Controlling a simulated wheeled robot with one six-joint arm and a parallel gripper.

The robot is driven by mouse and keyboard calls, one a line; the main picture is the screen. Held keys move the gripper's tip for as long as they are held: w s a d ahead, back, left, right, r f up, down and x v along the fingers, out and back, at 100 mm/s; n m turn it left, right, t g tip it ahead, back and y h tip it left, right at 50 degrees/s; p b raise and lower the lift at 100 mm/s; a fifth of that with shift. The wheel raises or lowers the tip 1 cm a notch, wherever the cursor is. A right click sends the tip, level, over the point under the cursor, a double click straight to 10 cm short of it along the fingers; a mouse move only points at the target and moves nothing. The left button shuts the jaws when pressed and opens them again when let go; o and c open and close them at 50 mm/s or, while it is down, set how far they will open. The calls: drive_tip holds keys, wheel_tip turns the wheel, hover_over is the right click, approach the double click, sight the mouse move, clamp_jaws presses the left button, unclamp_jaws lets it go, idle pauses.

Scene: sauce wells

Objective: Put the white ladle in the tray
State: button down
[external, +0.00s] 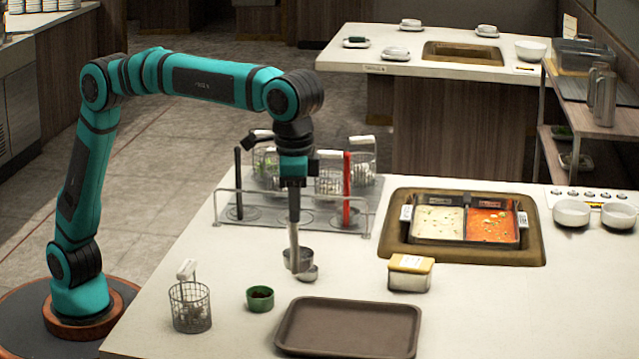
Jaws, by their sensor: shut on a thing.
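My gripper (294,208) is shut on the upper handle of the white ladle (294,240). The ladle hangs nearly upright over the counter, its metal bowl end low, behind the brown tray (348,350). Whether the bowl touches the counter cannot be told. The tray lies at the front of the counter, and its visible surface is empty. The fingers are small here and partly merge with the handle.
A wire rack (300,222) behind holds a black-handled ladle (239,185) and a red-handled ladle (347,190). A green cup (260,299) and wire basket (190,307) stand left of the tray. A yellow-lidded box (410,273) and hotpot (465,243) stand to the right.

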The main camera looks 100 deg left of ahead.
drive_tip(key=w+d+f, duration=0.2)
drive_tip(key=w+d, duration=0.2)
drive_tip(key=w, duration=0.4)
wheel_tip(320, 180, down, 10)
drive_tip(key=shift+a, duration=0.15)
idle(0.4)
drive_tip(key=c, duration=1.4)
unclamp_jaws()
drive_tip(key=shift+o, duration=0.2)
wheel_tip(320, 180, up, 12)
drive_tip(key=shift+r, duration=0.1)
